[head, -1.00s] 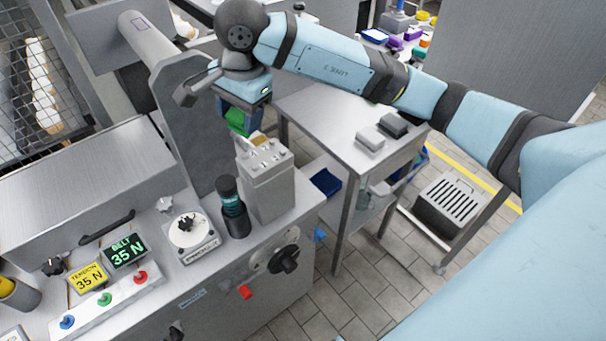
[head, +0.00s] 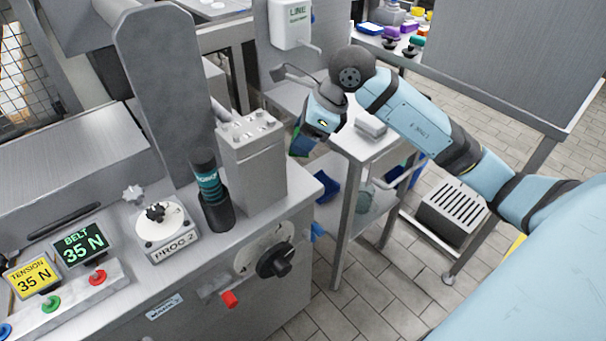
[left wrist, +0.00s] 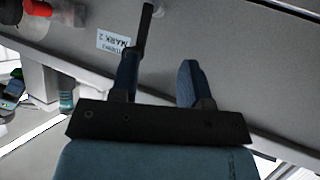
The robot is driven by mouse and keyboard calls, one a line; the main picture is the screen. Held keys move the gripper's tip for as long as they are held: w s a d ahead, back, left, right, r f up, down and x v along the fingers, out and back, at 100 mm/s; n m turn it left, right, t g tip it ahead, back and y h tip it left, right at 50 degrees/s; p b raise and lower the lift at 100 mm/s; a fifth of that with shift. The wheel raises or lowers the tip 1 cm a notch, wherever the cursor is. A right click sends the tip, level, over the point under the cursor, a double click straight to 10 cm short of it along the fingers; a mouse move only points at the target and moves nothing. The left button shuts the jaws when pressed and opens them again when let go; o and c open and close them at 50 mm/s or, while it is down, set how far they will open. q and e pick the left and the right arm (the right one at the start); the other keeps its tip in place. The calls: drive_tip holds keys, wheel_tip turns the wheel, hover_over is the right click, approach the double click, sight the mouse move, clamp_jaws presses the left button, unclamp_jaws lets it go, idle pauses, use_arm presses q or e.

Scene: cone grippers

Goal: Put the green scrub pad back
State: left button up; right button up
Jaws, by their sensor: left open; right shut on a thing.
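A green scrub pad (head: 299,149) shows only as a small dark green patch at the tip of my right gripper (head: 302,136) in the head view. My right gripper is shut on it and points down, with blue fingers partly covering the pad. It is above the gap between the grey machine and the left corner of the steel side table (head: 360,146). My left gripper (left wrist: 160,75) shows only in the left wrist view, open and empty, its two fingers apart in front of a grey panel.
The machine top carries a grey block (head: 252,165), a dark bottle with a teal band (head: 208,185) and a dial (head: 158,222). A grey block (head: 371,127) lies on the side table. A blue container (head: 325,188) sits on its lower shelf.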

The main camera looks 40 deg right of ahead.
hover_over(295, 180)
drive_tip(key=s+d, duration=0.1)
wheel_tip(295, 180, down, 6)
drive_tip(key=shift+s+d+r+b, duration=0.1)
drive_tip(key=shift+s+d+b, duration=0.05)
drive_tip(key=shift+b, duration=0.3)
wheel_tip(295, 180, down, 3)
drive_tip(key=shift+r+b, duration=0.15)
drive_tip(key=shift+b, duration=0.2)
drive_tip(key=shift+f, duration=0.45)
drive_tip(key=o, duration=0.6)
use_arm(q)
drive_tip(key=r, duration=0.1)
drive_tip(key=w+d+r+t+h, duration=0.1)
drive_tip(key=shift+w+d+r, duration=0.15)
drive_tip(key=shift+r, duration=0.15)
use_arm(e)
drive_tip(key=shift+o, duration=0.5)
drive_tip(key=shift+s+d+r, duration=0.1)
drive_tip(key=shift+d+r, duration=0.1)
drive_tip(key=shift+r, duration=0.25)
use_arm(q)
drive_tip(key=shift+s+a+f+g+y+p, duration=0.2)
drive_tip(key=shift+s+a+f+y+p, duration=0.15)
drive_tip(key=shift+f+p, duration=0.2)
drive_tip(key=shift+s+a+f+g+y+p, duration=0.15)
drive_tip(key=shift+s+a+f+g+p, duration=0.1)
drive_tip(key=shift+a+f+p, duration=0.25)
use_arm(e)
drive_tip(key=v, duration=1.1)
